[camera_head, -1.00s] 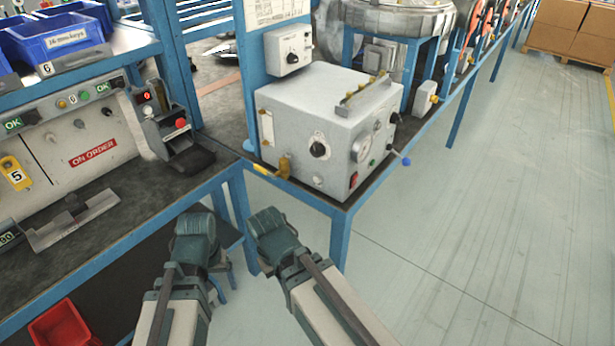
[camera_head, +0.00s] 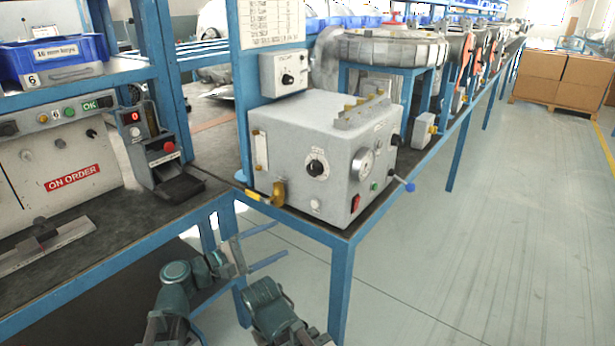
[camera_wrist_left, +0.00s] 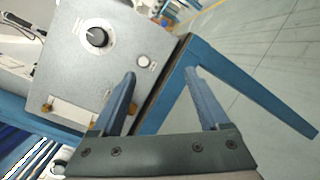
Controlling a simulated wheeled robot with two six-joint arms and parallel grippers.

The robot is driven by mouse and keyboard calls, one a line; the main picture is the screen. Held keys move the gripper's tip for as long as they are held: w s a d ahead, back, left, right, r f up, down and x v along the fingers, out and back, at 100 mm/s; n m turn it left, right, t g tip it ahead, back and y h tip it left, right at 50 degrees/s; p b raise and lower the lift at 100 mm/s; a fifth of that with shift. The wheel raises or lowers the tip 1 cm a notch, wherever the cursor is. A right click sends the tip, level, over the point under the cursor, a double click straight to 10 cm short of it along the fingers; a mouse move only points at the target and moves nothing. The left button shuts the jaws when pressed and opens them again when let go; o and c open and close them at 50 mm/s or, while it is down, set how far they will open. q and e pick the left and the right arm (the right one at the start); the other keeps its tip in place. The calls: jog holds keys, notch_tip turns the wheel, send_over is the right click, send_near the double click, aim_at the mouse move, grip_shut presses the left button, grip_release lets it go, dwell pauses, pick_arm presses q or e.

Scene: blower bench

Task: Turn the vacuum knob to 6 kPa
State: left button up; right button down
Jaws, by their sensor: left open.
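A grey control box (camera_head: 285,125) stands on the blue bench. Its front face carries a black knob with a pale dial (camera_head: 317,168); the dial's writing is too small to read. The knob also shows at the upper left of the left wrist view (camera_wrist_left: 97,37). A second black knob (camera_head: 287,79) is on a small box above. A round gauge (camera_head: 363,165) is on the right face; its reading is not legible. My left gripper (camera_head: 282,238) is open and empty, below and in front of the box, apart from the knob. My right gripper is not in view; only its arm shows.
A brass valve with a yellow handle (camera_head: 275,195) juts from the box's lower left. A blue-tipped lever (camera_head: 407,186) sticks out at right. A blue bench leg (camera_head: 340,290) stands near my arms. The floor (camera_head: 480,260) at right is clear.

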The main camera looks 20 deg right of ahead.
aim_at(312, 170)
pick_arm(q)
notch_tip(312, 170, up, 8)
jog(key=w+n+t+h, duration=0.3)
jog(key=n+t, duration=0.1)
jog(key=n, duration=0.2)
jog(key=p+x, duration=0.4)
jog(key=x, duration=0.7)
jog(key=shift+d+f, duration=0.1)
jog(key=shift+w+d, duration=0.35)
jog(key=shift+d, duration=0.45)
jog(key=shift+p, duration=0.3)
grip_shut()
